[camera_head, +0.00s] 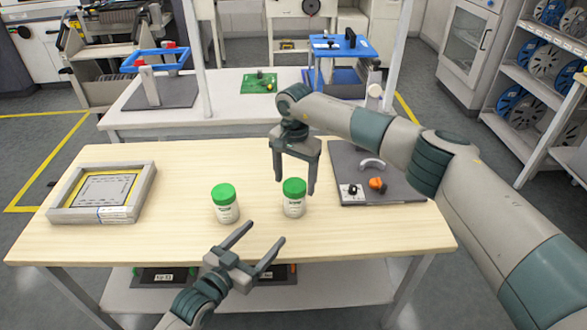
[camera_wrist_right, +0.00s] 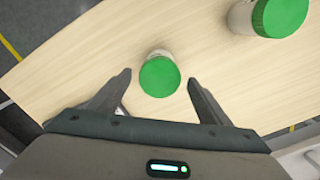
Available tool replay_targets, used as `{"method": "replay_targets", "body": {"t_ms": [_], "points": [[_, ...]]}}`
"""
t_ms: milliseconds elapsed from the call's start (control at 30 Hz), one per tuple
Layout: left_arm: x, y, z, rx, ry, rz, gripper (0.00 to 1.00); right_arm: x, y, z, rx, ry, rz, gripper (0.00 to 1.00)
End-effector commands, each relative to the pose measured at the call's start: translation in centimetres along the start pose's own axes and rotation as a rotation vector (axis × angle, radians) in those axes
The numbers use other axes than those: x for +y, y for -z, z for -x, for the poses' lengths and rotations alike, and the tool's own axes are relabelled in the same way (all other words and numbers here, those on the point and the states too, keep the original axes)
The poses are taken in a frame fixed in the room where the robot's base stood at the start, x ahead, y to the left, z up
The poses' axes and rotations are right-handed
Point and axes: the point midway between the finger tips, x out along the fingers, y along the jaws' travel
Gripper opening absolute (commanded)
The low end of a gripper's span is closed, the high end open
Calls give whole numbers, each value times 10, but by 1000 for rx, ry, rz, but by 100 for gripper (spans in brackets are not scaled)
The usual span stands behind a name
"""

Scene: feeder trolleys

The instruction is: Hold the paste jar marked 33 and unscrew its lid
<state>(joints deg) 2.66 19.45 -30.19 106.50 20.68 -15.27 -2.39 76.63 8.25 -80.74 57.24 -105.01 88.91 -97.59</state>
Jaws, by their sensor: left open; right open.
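Two white paste jars with green lids stand upright on the light wooden table: a left jar (camera_head: 227,208) and a right jar (camera_head: 294,203). Their labels are too small to read, so I cannot tell which is marked 33. My right gripper (camera_head: 311,190) is open and empty, pointing down by the right jar. In the right wrist view, one green lid (camera_wrist_right: 160,77) shows between the open fingertips, apart from both, and the other lid (camera_wrist_right: 281,17) is at upper right. My left gripper (camera_head: 264,249) is open and empty at the table's front edge, below the jars.
A framed tray (camera_head: 147,193) lies on the table's left. A grey board (camera_head: 400,188) with an orange knob (camera_head: 377,184) and a pale handle is at the right. A white table (camera_head: 220,110) stands behind.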

Motion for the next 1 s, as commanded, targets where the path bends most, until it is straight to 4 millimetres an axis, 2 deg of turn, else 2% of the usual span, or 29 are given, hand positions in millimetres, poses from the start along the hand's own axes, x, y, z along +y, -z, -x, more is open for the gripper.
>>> {"method": "replay_targets", "body": {"t_ms": [467, 1000], "points": [[0, 0, -4, 1, 0, 0, 72, 0, 0, -2, 1, 1, -1, 72], [0, 1, -47, 0, 0, -1, 72, 0, 0, -1, 1, 1, -1, 72]]}}
